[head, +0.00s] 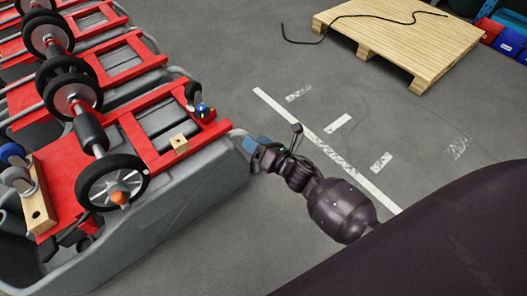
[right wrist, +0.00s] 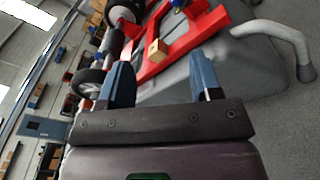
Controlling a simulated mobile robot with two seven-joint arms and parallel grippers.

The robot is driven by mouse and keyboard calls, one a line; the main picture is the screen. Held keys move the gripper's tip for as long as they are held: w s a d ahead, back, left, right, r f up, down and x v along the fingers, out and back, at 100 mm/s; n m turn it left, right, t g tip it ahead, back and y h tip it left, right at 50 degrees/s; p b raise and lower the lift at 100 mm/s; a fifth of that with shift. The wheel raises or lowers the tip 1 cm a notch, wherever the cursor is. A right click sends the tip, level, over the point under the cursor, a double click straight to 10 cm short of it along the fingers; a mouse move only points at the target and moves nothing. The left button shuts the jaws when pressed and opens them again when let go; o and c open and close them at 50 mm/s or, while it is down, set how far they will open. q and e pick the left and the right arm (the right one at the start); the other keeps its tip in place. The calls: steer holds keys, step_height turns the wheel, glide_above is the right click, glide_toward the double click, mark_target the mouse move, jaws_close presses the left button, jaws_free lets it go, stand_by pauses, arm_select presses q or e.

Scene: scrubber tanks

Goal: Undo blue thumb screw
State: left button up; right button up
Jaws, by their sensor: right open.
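In the right wrist view a blue piece (right wrist: 178,4), which looks like the same screw, is cut off by the top edge. My right gripper (head: 250,146) has blue fingers and is beside the tank's right end, to the right of and below the screw. In the right wrist view the gripper (right wrist: 163,80) is open, with nothing between its fingers. My left gripper is not in view.
The grey tank (head: 190,205) carries the red frame, black wheels (head: 112,183) and a small wooden block (head: 179,144). More similar tanks stand behind. A pallet (head: 400,35) with a black cable lies at the back right. The floor between is clear.

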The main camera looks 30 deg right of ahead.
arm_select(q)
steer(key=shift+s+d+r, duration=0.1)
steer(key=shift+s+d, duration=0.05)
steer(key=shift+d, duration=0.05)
arm_select(e)
steer(key=shift+s+a+f+m+h, duration=0.15)
steer(key=shift+s+a+f+m, duration=0.1)
steer(key=shift+s+a+m, duration=0.25)
steer(key=shift+s+a+f+m+h, duration=0.15)
steer(key=shift+s+a+f+m, duration=0.1)
steer(key=shift+a, duration=0.4)
steer(key=shift+r, duration=0.1)
